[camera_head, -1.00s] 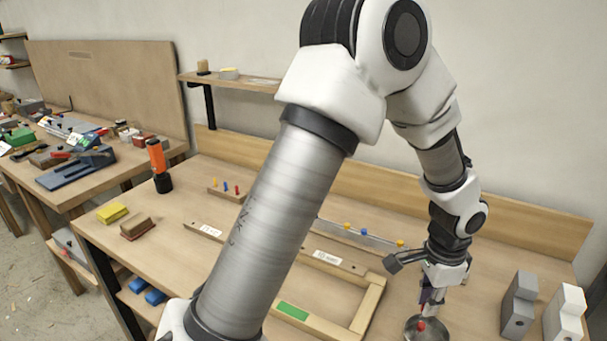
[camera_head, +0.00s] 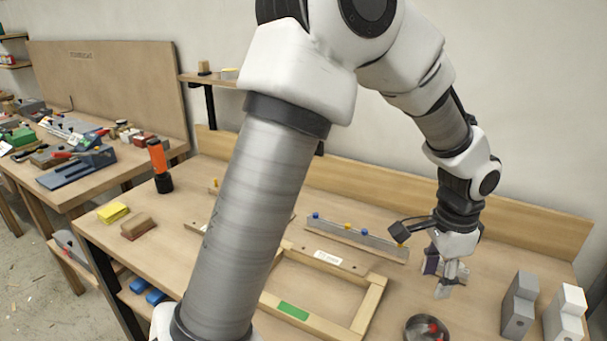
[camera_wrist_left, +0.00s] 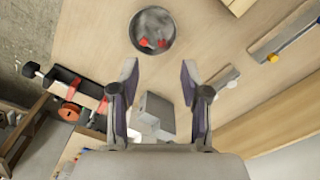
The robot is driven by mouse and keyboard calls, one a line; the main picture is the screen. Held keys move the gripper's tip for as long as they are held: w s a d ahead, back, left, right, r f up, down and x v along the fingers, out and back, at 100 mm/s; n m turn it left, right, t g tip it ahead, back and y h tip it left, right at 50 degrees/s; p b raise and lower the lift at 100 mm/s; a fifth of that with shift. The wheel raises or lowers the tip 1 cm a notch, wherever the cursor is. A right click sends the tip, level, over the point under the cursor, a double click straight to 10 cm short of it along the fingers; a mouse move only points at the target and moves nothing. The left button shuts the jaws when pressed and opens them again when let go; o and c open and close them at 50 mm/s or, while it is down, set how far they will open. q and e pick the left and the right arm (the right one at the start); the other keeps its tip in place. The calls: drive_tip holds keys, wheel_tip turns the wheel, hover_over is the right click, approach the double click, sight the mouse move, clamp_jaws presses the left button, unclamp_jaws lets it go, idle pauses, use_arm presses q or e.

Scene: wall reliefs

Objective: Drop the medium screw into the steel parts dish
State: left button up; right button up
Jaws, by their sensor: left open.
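The steel parts dish (camera_head: 411,330) is a round grey bowl at the lower right of the table in the head view; it also shows in the left wrist view (camera_wrist_left: 154,15). Red-headed screws (camera_wrist_left: 161,43) lie inside it, two red heads showing in the wrist view; I cannot tell which is the medium one. My left gripper (camera_head: 445,281) is open and empty, apart from the dish and behind it to the right in the head view. In the wrist view the dish lies beyond the open fingertips (camera_wrist_left: 158,75). My right gripper is out of view.
Grey step blocks (camera_head: 519,305) stand right of the dish. A wooden frame (camera_head: 369,308) with a green label lies to its left. Behind is a metal strip (camera_head: 345,235) with blue and yellow pegs. An orange-and-black tool (camera_head: 158,163) stands at the far left.

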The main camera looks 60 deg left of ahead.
use_arm(q)
wheel_tip(320, 180, up, 5)
drive_tip(key=shift+r, duration=0.15)
